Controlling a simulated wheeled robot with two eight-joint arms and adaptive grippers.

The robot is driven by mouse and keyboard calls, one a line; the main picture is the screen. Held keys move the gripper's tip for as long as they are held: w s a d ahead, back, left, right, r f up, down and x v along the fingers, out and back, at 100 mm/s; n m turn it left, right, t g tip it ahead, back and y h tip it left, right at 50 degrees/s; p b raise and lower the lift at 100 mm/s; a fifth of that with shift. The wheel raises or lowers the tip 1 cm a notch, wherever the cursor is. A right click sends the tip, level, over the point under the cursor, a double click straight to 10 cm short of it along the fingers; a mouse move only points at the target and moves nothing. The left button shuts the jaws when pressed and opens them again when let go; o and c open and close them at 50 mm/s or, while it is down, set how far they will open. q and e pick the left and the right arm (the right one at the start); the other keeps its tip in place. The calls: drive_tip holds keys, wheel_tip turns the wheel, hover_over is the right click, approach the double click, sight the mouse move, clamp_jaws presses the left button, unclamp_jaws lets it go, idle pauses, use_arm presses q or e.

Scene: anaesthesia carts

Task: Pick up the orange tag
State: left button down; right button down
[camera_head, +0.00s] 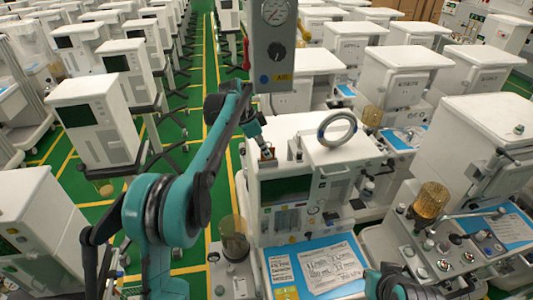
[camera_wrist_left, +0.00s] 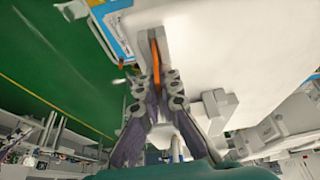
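The orange tag (camera_wrist_left: 155,58) shows in the left wrist view as a thin upright strip in a small grey holder (camera_wrist_left: 148,42) on a white cart top. My left gripper (camera_wrist_left: 157,82) is at the tag, with its fingertips on either side of the strip's near end. I cannot tell whether the fingers touch it. In the head view my left gripper (camera_head: 265,148) is at the front left edge of the middle cart's top (camera_head: 308,135), and the tag is too small there to make out clearly. My right gripper cannot be made out; only part of my right arm shows at the bottom.
A grey ring (camera_head: 337,129) stands on the same cart top, right of my left gripper. A grey column with a gauge (camera_head: 275,45) rises behind it. Blue-bordered papers (camera_head: 316,266) lie on the cart's front shelf.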

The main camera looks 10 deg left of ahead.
use_arm(q)
drive_tip(key=shift+a+r+b, duration=0.1)
drive_tip(key=shift+r+b, duration=0.2)
drive_tip(key=shift+r, duration=0.3)
drive_tip(key=s+a+b, duration=0.2)
drive_tip(key=s+a, duration=0.1)
drive_tip(key=a, duration=0.5)
drive_tip(key=s+a+b, duration=0.1)
drive_tip(key=s+a, duration=0.3)
drive_tip(key=a, duration=0.4)
drive_tip(key=shift+a+b, duration=0.2)
drive_tip(key=shift+b, duration=0.15)
